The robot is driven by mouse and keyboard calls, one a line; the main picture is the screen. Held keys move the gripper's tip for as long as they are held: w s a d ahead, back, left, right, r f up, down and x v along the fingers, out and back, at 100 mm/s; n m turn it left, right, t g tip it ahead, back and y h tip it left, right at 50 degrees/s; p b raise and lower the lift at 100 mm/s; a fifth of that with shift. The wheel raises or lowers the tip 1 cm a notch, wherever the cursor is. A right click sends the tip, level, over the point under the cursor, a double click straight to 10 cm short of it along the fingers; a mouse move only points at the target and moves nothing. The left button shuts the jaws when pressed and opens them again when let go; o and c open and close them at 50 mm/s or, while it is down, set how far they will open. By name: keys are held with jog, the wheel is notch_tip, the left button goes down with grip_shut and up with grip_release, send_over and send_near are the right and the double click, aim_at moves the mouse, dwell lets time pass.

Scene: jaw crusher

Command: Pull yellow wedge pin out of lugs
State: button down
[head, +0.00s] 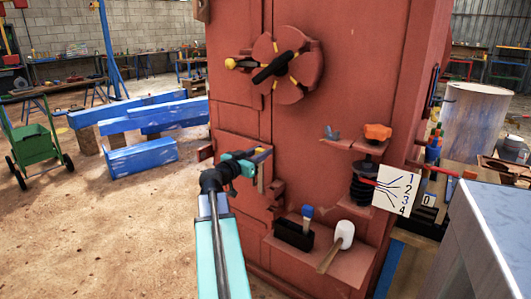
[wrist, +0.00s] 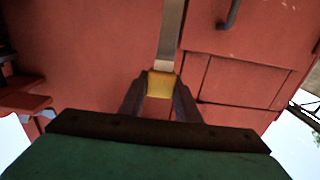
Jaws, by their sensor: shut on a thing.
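My gripper (head: 258,156) is in front of the red crusher body (head: 340,75), at the middle left of its face in the head view. In the wrist view its two dark fingers are shut on the yellow wedge pin (wrist: 161,85), one on each side of the yellow end. A grey strip (wrist: 170,38) runs on from the yellow end; I cannot tell if it is part of the pin. In the head view the fingers mostly hide the pin. Small red blocks (head: 276,188), perhaps lugs, stand beside the gripper. Whether the pin still sits in the lugs is unclear.
A round red hub (head: 288,68) with a black handle is above. A lower ledge (head: 320,255) holds a mallet (head: 335,247), a brush and a black box. A numbered card (head: 396,190) is at right. Blue beams (head: 142,157) lie left; the dirt floor there has free room.

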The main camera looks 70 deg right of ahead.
jog(key=shift+b+v, duration=0.8)
jog(key=shift+v, duration=1.2)
jog(key=shift+r, duration=0.2)
